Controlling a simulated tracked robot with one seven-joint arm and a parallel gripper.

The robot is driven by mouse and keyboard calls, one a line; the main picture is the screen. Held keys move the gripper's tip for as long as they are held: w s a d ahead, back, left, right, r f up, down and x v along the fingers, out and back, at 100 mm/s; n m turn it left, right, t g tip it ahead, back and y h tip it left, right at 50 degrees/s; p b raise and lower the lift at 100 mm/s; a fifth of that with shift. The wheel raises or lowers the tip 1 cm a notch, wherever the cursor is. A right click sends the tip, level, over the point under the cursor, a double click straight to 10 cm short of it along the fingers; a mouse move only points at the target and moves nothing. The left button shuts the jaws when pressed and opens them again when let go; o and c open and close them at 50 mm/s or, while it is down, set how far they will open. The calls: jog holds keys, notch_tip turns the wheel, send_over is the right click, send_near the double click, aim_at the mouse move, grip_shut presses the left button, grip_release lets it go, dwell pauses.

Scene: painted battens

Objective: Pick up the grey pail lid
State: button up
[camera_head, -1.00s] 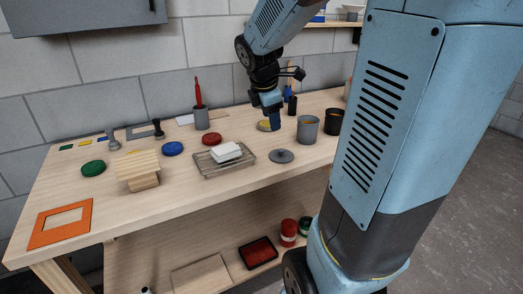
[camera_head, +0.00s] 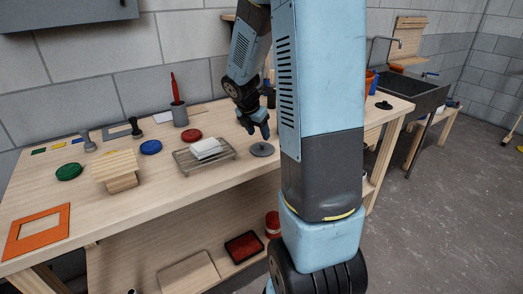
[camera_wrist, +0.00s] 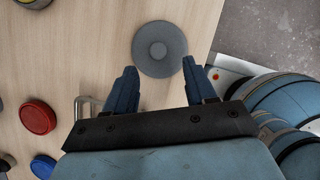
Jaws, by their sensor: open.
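The grey pail lid (camera_head: 262,149) is a round flat disc with a small raised knob, lying on the wooden workbench (camera_head: 215,185) near its front edge. In the wrist view the lid (camera_wrist: 160,49) lies just ahead of and between my two blue fingers. My gripper (camera_head: 255,128) is open and empty, above the lid and slightly behind it in the head view. The wrist view shows the open gripper (camera_wrist: 158,76) with its fingertips apart on both sides of the lid's near part. The lid is fully visible in the wrist view.
The grey pail is hidden behind my arm in the head view. Bare benchtop lies between rack and lid.

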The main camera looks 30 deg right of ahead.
aim_at(262, 143)
jog(key=shift+x, duration=3)
jog(key=shift+w, duration=0.25)
jog(key=shift+r, duration=0.1)
grip_shut()
